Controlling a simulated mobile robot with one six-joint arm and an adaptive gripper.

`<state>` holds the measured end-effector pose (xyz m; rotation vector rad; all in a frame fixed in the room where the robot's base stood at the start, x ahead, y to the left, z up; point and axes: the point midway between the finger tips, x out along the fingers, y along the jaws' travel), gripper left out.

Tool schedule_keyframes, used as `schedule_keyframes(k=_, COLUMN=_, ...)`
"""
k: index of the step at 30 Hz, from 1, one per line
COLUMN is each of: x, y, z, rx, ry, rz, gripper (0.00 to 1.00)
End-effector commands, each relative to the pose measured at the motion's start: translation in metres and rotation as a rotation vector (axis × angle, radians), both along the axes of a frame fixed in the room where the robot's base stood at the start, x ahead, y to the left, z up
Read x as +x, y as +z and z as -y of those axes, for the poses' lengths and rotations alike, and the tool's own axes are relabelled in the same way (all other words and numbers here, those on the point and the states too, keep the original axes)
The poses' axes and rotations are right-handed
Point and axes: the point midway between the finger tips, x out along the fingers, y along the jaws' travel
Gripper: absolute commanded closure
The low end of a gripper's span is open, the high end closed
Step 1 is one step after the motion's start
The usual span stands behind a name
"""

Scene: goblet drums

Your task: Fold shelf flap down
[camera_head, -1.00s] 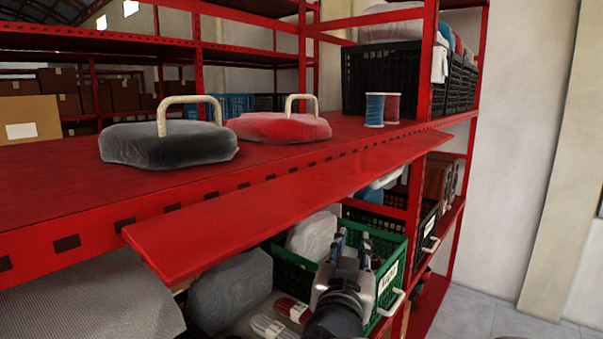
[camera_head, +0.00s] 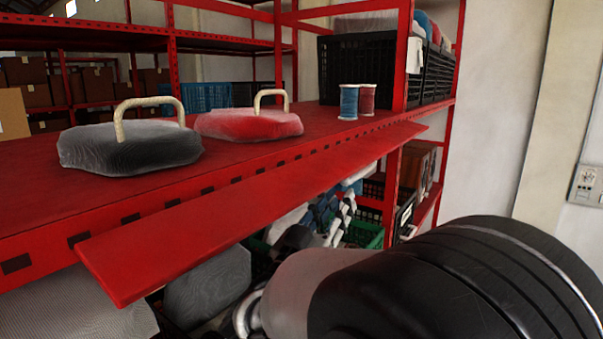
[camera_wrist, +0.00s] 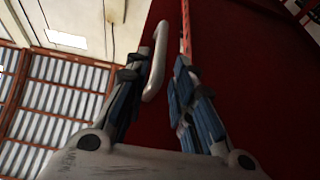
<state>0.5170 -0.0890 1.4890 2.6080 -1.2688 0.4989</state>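The long red shelf flap (camera_head: 250,215) runs along the front of the red shelf and sticks outward, its left end toward the camera. My gripper (camera_head: 328,212) is below the flap, partly hidden by my arm. In the wrist view, the flap's dark red underside (camera_wrist: 240,70) fills the right part. My gripper (camera_wrist: 160,66) is open there, with its blue-padded fingers spread. A pale curved handle (camera_wrist: 158,60) rises between the fingers, closer to the left one. I cannot tell whether a finger touches it.
On the shelf top stand a black weight bag (camera_head: 130,148), a red weight bag (camera_head: 248,123), thread spools (camera_head: 349,102) and a black crate (camera_head: 358,72). Below the flap are a green crate (camera_head: 364,235) and grey bundles (camera_head: 208,285). Red uprights stand at the right.

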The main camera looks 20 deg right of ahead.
Motion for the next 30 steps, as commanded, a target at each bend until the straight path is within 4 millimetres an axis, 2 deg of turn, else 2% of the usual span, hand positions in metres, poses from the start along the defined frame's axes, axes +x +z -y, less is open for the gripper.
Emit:
schedule_keyframes(k=1, x=0.006, y=0.005, z=0.010, rx=0.000, ry=-0.006, rz=0.002, gripper=0.77)
schedule_keyframes(k=6, x=0.027, y=0.019, z=0.036, rx=-0.001, ry=-0.003, rz=0.001, gripper=0.77)
schedule_keyframes(k=12, x=0.045, y=0.030, z=0.057, rx=0.000, ry=-0.001, rz=0.000, gripper=0.77)
schedule_keyframes(k=18, x=0.053, y=0.035, z=0.066, rx=-0.001, ry=0.001, rz=-0.001, gripper=0.77)
schedule_keyframes(k=26, x=0.053, y=0.035, z=0.066, rx=0.000, ry=0.002, rz=-0.001, gripper=0.77)
schedule_keyframes(k=30, x=0.053, y=0.035, z=0.066, rx=0.000, ry=0.002, rz=-0.001, gripper=0.86)
